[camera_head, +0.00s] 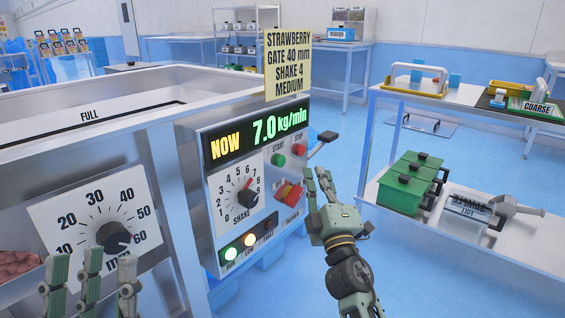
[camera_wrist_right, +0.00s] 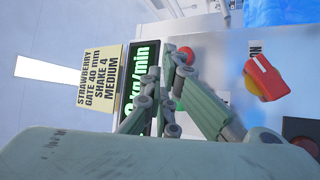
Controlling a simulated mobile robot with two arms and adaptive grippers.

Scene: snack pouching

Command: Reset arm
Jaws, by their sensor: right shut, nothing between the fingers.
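My right gripper (camera_head: 318,183) is in front of the control panel's right edge in the head view, with its fingers together and empty. In the right wrist view its fingers (camera_wrist_right: 165,88) lie over the panel and partly cover the green display. My left gripper (camera_head: 92,275) is at the lower left, fingers upward and apart, in front of the mm dial (camera_head: 115,237); nothing shows between them. The panel's display (camera_head: 262,134) reads NOW 7.0 kg/min. Below it are the SHAKE knob (camera_head: 245,197), green START button (camera_head: 278,160), red STOP button (camera_head: 299,150) and a red-and-yellow switch (camera_head: 290,193).
A yellow sign (camera_head: 288,63) stands above the panel. A black-ended lever (camera_head: 326,137) sticks out just above my right gripper. A shelved table (camera_head: 382,190) on the right holds green boxes (camera_head: 405,185) and a clear-sided container (camera_head: 466,213). Blue floor lies between.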

